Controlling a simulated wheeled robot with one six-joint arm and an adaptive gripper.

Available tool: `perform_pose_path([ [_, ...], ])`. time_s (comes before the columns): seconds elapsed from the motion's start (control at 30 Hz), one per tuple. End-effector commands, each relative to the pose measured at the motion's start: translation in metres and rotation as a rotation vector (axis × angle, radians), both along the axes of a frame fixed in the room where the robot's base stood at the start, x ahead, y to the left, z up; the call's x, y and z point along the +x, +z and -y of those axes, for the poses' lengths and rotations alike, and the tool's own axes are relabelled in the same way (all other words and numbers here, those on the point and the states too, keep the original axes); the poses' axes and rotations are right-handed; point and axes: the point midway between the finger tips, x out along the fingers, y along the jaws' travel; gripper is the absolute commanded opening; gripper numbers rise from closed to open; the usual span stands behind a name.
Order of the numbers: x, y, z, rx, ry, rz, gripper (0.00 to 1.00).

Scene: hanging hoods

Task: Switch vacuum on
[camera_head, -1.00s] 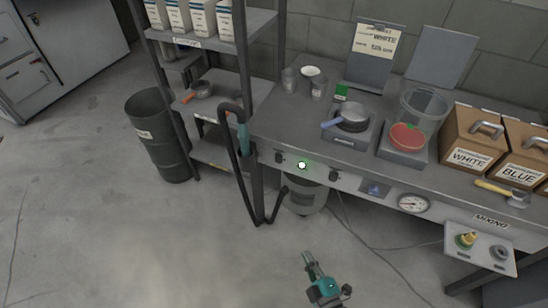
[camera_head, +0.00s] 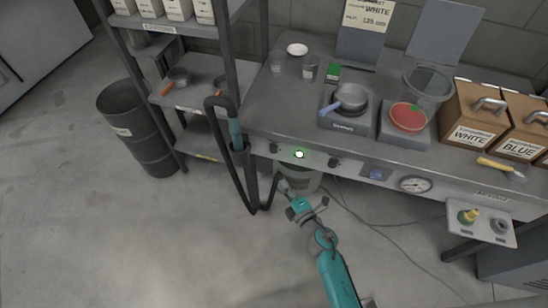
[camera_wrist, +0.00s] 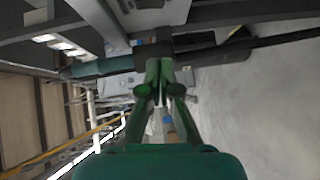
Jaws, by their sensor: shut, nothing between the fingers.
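A grey canister (camera_head: 303,179), which looks like the vacuum, stands on the floor under the bench's front edge. A black hose (camera_head: 236,178) loops from beside it up to a teal wand (camera_head: 235,133) at the shelf post. A lit green light (camera_head: 299,154) sits on the bench's front panel, above the canister, with dark knobs on both sides. My gripper (camera_head: 284,186) is shut and empty, at or just in front of the canister's left side; I cannot tell if it touches. The wrist view shows its closed green fingers (camera_wrist: 158,76). The vacuum's own switch is not clear.
A metal shelf rack (camera_head: 228,60) and a dark bin (camera_head: 138,130) stand to the left. The bench (camera_head: 285,115) carries a pan, a red bowl and boxes. A small side panel (camera_head: 482,222) juts out at right. Cables cross the floor; the front floor is clear.

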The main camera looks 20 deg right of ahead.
Motion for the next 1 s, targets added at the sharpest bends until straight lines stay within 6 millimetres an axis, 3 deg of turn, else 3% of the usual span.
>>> perform_pose_path([
  [0.27, 0.017, -0.001, -0.003, 0.000, 0.001, 0.001, 0.00],
  [0.77, 0.101, -0.008, -0.017, 0.000, 0.002, 0.001, 0.00],
  [1.0, 0.124, -0.013, 0.003, 0.001, -0.002, 0.000, 0.00],
])
